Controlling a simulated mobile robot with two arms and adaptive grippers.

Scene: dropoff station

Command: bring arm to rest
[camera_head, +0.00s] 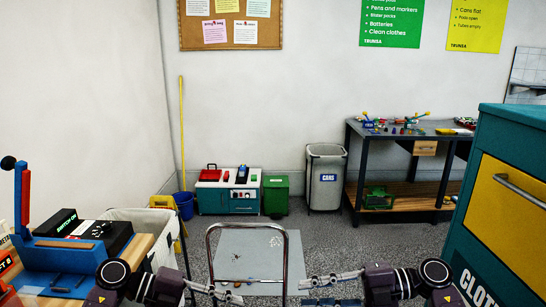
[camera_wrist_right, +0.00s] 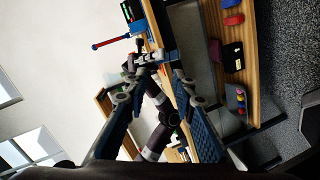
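My right arm comes in from the lower right of the head view, its dark wrist low in the picture. Its gripper (camera_head: 304,292) points left, its two fingers spread apart with nothing seen between them. In the right wrist view the fingers of the right gripper (camera_wrist_right: 158,105) also stand wide apart. My left arm comes in from the lower left, and its gripper (camera_head: 232,294) points right, in front of the metal-tube frame. The left gripper's finger gap is too small to make out. The two grippers face each other with a gap between them.
A wooden bench (camera_head: 148,254) with a blue lever press (camera_head: 60,250) stands at left. A metal-tube frame (camera_head: 248,227) stands ahead by a grey panel (camera_head: 258,256). A teal cabinet (camera_head: 487,222) is close at right. A workbench (camera_head: 400,140) and grey bin (camera_head: 326,180) stand behind.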

